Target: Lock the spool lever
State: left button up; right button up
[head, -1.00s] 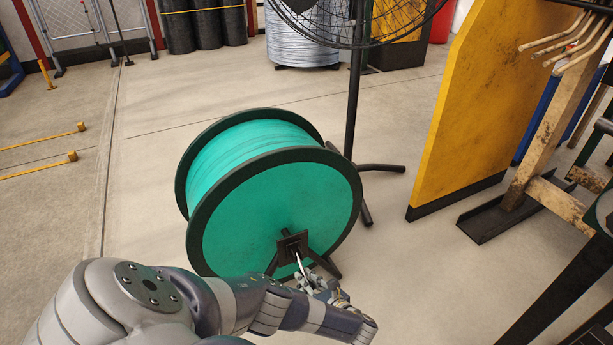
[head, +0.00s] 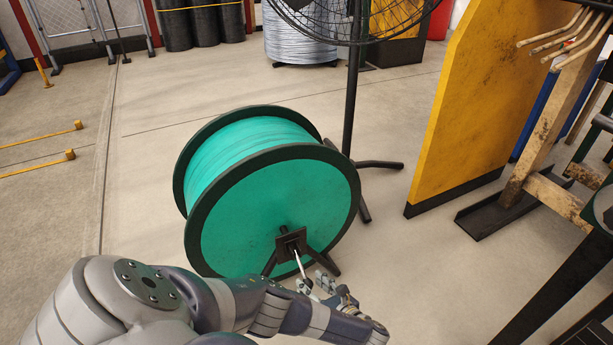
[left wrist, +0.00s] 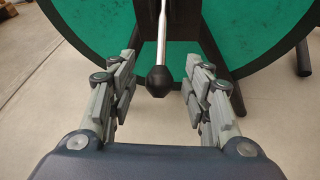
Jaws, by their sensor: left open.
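The green spool (head: 275,215) with dark rims stands upright on a dark stand in the middle of the head view. The spool lever (head: 299,262) is a thin silver rod that hangs down from the hub bracket (head: 290,243). In the left wrist view the lever (left wrist: 161,40) ends in a black ball knob (left wrist: 159,81). My left gripper (head: 318,287) is open just below the hub. In the left wrist view its fingers (left wrist: 158,95) stand apart on both sides of the knob, with gaps and no contact visible. My right gripper is not in view.
A black fan (head: 355,90) on a stand is behind the spool. A yellow panel (head: 475,110) and a rack with hooks (head: 545,170) stand on the right. The concrete floor (head: 90,240) left of the spool is clear.

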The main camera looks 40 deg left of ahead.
pick_arm(q)
jog(key=v, duration=0.8)
jog(key=shift+f, duration=0.1)
